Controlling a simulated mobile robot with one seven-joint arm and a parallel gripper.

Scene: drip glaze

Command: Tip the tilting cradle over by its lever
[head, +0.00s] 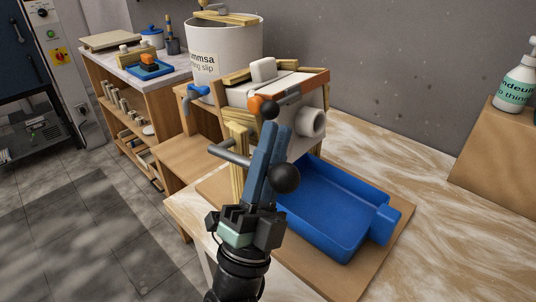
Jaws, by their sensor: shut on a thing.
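The tilting cradle (316,82) stands at the back of the bench on a wooden frame, with a white block-like mould and a round white spout (313,122) facing right. My gripper (275,130) has its blue fingers pointing up in front of the cradle. It is shut on a grey bar, the lever (228,154), which shows left of the fingers. A black ball (285,178) shows at their right, in line with the bar. The grip itself is hidden by the fingers. A smaller black ball (269,110) and an orange knob (256,104) show just above the fingertips.
A blue tray (335,228) lies on a wooden board (389,248) below the spout. A white slip bucket (228,50) stands behind left. A shelf unit (125,115) is further left. A pump bottle (515,82) stands on a box at right. The right bench top is clear.

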